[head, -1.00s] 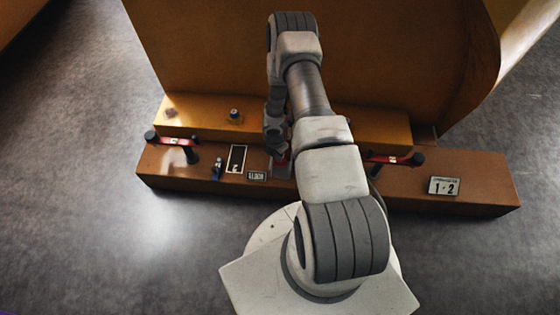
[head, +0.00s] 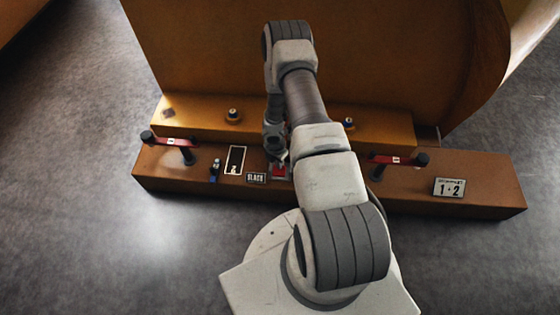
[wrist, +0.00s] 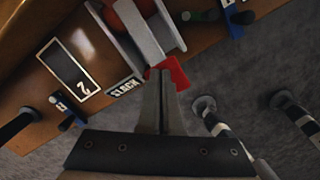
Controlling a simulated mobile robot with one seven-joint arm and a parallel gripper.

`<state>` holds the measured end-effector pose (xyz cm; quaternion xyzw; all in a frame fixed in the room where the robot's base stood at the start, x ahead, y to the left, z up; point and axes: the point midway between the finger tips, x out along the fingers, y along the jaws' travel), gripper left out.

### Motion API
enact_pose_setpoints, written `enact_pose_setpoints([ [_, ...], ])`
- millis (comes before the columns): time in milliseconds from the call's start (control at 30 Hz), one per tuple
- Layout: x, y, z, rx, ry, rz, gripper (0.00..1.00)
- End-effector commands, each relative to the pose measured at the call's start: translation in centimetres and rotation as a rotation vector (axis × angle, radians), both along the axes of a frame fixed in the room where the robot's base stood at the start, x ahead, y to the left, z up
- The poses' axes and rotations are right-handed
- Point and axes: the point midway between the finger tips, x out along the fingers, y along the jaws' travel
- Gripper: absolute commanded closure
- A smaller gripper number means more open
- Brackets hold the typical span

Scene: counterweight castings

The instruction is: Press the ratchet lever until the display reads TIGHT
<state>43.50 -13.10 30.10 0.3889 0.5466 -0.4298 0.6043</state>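The red ratchet lever (head: 279,171) sits at the middle of the brown beam, and its red end (wrist: 174,72) also shows in the wrist view. The small display (head: 256,177) left of it reads SLACK; it also shows in the wrist view (wrist: 124,88). My gripper (head: 276,152) is above the lever. In the wrist view its two fingers (wrist: 160,78) are together with nothing seen between them, tips at the red end and partly covering it. I cannot tell whether they touch it.
A black panel (head: 235,160) marked 2 and a small blue-based switch (head: 215,170) lie to the left. Red-barred handles stand at left (head: 176,142) and right (head: 398,160). A sign (head: 449,187) reading 1·2 is at the right end. A large orange casting (head: 380,60) rises behind.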

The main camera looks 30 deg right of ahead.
Motion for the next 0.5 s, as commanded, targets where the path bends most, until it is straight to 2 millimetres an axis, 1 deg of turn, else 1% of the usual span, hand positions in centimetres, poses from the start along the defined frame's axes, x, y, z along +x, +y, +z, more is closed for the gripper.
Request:
enact_pose_setpoints([
  [167,0.0,0.1,0.0,-0.002,-0.001,0.002,1.0],
  [333,-0.4,1.7,0.3,-0.002,0.0,0.01,1.0],
  [500,-0.9,2.5,0.6,-0.002,0.002,0.009,1.0],
])
